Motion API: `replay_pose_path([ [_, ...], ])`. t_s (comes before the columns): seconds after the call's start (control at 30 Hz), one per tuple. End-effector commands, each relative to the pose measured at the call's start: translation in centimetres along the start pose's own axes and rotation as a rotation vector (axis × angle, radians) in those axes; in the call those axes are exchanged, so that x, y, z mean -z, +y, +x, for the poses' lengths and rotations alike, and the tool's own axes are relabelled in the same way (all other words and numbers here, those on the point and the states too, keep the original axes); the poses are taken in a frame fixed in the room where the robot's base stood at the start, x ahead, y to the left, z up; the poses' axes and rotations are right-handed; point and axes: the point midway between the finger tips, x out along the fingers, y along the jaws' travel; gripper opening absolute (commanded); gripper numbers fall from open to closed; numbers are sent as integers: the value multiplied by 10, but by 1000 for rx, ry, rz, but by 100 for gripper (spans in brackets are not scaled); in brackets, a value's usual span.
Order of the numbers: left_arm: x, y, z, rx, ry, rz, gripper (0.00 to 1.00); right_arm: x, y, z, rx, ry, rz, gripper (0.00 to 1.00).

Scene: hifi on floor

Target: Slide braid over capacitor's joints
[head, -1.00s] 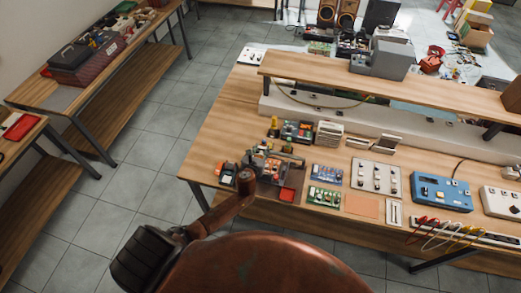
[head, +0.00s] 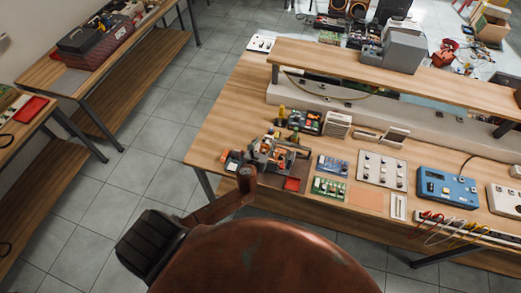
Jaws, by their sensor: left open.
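My left gripper (head: 280,152) is in the head view, over the near left part of the workbench (head: 232,130). It is open, and its dark fingers are hard to separate from the clutter around them. A small red pad or tray (head: 291,184) lies just in front of it. A blue circuit board (head: 332,166) and a green circuit board (head: 329,188) lie to its right. I cannot pick out the capacitor or the braid at this size; my gripper and wrist may hide them. My right gripper is not in view.
A white switch panel (head: 381,168) and a blue instrument box (head: 447,189) stand further right, with coloured leads (head: 440,222) in front. A raised shelf (head: 350,72) runs along the back. Side benches stand at left, with open tiled floor (head: 130,160) between.

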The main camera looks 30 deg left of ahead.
Motion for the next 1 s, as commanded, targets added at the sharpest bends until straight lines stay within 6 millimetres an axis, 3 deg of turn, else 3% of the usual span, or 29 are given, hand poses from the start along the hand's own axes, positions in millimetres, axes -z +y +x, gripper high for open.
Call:
replay_pose_path([
  [0.2,1,1,-44,0,1,0,49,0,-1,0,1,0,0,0],
  [0.4,0,1,-63,-1,0,0,49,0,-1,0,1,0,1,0],
  [1.0,0,1,-65,-1,1,-2,49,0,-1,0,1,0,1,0],
])
